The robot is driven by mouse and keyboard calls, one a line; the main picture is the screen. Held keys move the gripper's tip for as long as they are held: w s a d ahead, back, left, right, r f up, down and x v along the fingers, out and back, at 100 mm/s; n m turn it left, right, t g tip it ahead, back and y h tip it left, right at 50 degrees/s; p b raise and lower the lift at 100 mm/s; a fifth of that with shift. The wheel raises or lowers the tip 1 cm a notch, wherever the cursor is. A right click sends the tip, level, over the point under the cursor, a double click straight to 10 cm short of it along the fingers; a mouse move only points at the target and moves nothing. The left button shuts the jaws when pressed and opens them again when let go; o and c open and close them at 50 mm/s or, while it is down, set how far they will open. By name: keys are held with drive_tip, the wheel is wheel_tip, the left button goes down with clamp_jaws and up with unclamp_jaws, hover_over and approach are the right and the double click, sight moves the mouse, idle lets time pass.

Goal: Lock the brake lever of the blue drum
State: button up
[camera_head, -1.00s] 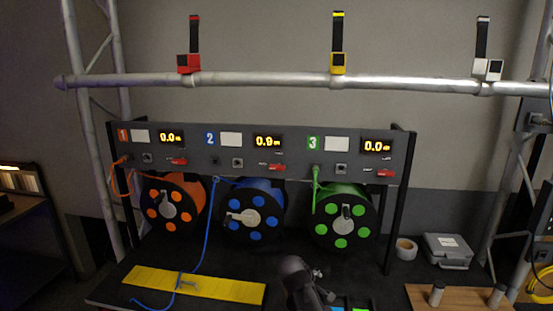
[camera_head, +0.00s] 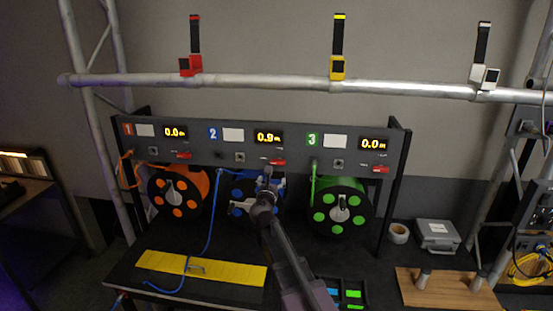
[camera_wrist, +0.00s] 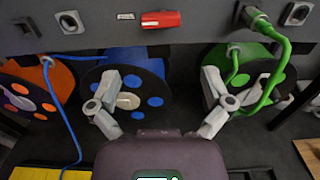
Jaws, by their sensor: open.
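The blue drum (camera_head: 239,190) hangs under section 2 of the grey panel, partly hidden behind my arm in the head view. Its dark face with blue dots also shows in the wrist view (camera_wrist: 155,101). The red lever (camera_head: 277,161) sits on the panel just above and right of the drum; in the wrist view the red lever (camera_wrist: 160,19) lies roughly horizontal at the top centre. My gripper (camera_head: 268,183) is in front of the blue drum and below the lever. In the wrist view its fingers (camera_wrist: 161,88) are spread wide with nothing between them.
The orange drum (camera_head: 179,190) and green drum (camera_head: 340,207) flank the blue one, each with its own red lever above. A blue cable (camera_head: 212,225) runs down to the yellow strip (camera_head: 225,271). A tape roll (camera_head: 398,233) and grey case (camera_head: 437,235) stand at the right.

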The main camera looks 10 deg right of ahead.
sight(277, 163)
drive_tip(key=shift+w, duration=0.1)
idle(0.3)
drive_tip(key=x, duration=1.3)
drive_tip(key=shift+w+d, duration=0.15)
drive_tip(key=shift+w, duration=0.15)
drive_tip(key=c, duration=0.9)
drive_tip(key=shift+o, duration=0.2)
